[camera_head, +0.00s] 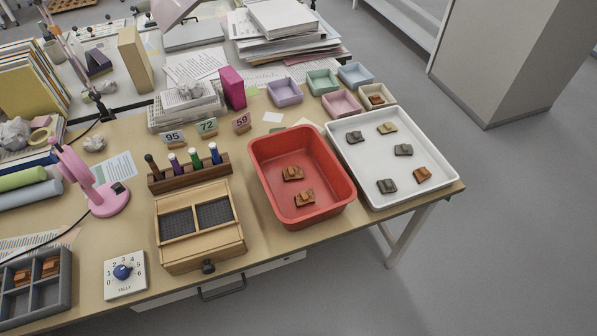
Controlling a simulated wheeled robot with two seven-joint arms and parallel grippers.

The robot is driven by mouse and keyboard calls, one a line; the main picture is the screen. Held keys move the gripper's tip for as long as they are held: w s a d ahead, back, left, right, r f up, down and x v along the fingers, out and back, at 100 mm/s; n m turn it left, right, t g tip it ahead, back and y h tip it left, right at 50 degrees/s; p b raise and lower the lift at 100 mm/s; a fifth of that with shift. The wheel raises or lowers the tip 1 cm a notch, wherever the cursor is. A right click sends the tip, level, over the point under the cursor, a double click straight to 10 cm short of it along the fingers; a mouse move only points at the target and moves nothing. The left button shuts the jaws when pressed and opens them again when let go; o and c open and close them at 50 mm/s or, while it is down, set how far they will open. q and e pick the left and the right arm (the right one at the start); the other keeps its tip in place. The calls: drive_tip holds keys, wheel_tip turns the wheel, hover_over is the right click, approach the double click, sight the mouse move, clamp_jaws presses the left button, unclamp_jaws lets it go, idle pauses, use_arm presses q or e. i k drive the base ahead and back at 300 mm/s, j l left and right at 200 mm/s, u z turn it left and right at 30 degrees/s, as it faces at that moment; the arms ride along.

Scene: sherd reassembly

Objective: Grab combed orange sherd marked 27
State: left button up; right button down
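Several orange-brown sherds show, all too small for me to read a mark or tell combing for sure. One orange sherd (422,174) lies at the right end of the white tray (366,148). Two more, an upper sherd (292,174) and a lower sherd (304,198), lie apart on the floor of the red tub (262,180). Other orange pieces (50,267) sit in the grey compartment box (40,306) at the lower left. A brown-orange piece (376,99) is in the small cream tray (390,90). Neither of my grippers is in view.
The white tray also holds grey and olive sherds (386,186). A wooden box (199,249) with dark mesh panels and a pen rack (189,174) stand left of the red tub. A pink lamp (106,197) and a tally dial (124,274) are further left.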

sight(296, 173)
drive_tip(key=i+l+u, duration=0.15)
drive_tip(key=l+u, duration=0.2)
drive_tip(key=l, duration=0.6)
drive_tip(key=l+u, duration=0.35)
drive_tip(key=l, duration=0.6)
drive_tip(key=i, duration=0.05)
